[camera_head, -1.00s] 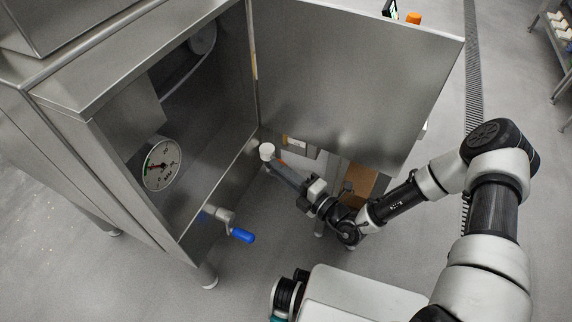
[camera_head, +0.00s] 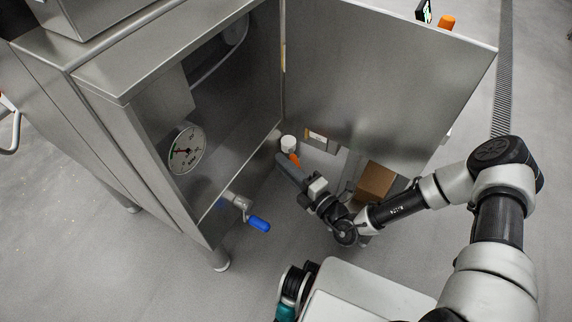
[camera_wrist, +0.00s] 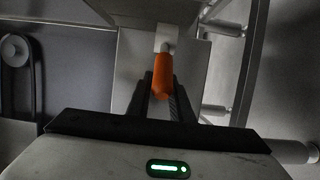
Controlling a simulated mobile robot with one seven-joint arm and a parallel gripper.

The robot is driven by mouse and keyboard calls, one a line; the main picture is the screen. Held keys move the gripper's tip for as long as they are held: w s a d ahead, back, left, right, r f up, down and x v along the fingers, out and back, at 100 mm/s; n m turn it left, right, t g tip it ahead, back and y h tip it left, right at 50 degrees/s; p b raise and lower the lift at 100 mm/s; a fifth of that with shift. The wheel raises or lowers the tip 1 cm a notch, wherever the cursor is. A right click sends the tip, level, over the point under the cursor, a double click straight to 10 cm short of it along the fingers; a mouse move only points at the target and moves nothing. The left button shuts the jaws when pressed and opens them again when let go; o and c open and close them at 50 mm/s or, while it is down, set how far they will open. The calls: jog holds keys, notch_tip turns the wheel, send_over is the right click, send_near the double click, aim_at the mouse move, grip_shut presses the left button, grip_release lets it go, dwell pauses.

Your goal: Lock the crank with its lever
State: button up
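A small orange handle (camera_wrist: 162,76) on a pale block stands upright in the middle of the wrist view. The fingers of my gripper (camera_wrist: 161,92) lie on either side of it; I cannot tell whether they press on it. A metal crank-like fitting with a blue grip (camera_head: 260,224) sticks out of the cabinet's lower front edge, left of my gripper. I cannot tell for sure which part is the crank's lever.
The steel cabinet (camera_head: 125,75) fills the left, with a round gauge (camera_head: 186,150) inside. Its open door (camera_head: 380,75) stands above and behind my gripper. A brown box (camera_head: 375,183) is behind my wrist. Pipes (camera_wrist: 222,28) run at the right of the wrist view.

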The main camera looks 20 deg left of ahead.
jog(key=o, duration=0.6)
jog(key=shift+w, duration=0.1)
jog(key=shift+p+v, duration=0.85)
jog(key=shift+v, duration=3.75)
